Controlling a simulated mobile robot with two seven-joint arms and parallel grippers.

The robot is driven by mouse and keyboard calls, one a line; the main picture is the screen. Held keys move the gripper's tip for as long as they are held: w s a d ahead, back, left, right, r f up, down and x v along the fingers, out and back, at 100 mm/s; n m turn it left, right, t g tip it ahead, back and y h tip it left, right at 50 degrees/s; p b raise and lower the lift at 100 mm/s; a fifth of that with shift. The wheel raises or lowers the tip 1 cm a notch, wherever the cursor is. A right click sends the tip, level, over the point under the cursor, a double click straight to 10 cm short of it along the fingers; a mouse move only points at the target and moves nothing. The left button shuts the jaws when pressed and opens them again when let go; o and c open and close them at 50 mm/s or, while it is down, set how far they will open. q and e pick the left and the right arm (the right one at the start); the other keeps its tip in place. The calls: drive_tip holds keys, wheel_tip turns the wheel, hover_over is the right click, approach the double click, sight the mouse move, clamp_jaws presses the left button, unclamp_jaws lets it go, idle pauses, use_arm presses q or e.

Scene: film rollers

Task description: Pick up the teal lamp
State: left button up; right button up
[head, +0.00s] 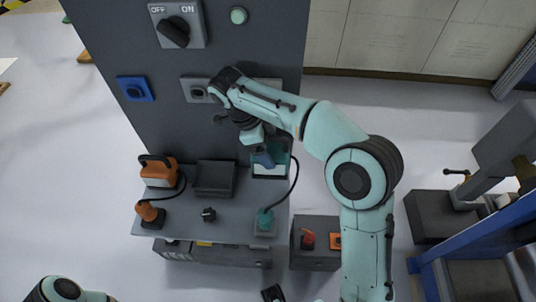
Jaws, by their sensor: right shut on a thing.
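The teal lamp (268,171), with a pale front panel, is at the back right of the grey bench. My right gripper (263,158) reaches down over it from above and is shut on it, hiding its upper part. I cannot tell whether the lamp touches the bench. A black cable runs from the lamp's right side to a teal plug (265,217) on a grey base at the bench's front right.
An orange lamp (159,173) and its orange plug (149,212) stand on the bench's left. A dark box (215,178) and a black knob (208,214) are between. A dark panel with an OFF/ON switch (175,28) rises behind. A low grey box (315,255) stands at the right.

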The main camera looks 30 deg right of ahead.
drive_tip(key=s+a+b, duration=0.1)
drive_tip(key=s+a, duration=0.4)
drive_tip(key=s, duration=0.3)
drive_tip(key=s+a+b, duration=0.1)
drive_tip(key=s+a, duration=0.4)
drive_tip(key=s, duration=0.3)
drive_tip(key=shift+s+f+b, duration=0.2)
drive_tip(key=shift+s+b, duration=0.1)
drive_tip(key=shift+b, duration=0.1)
drive_tip(key=shift+a, duration=0.1)
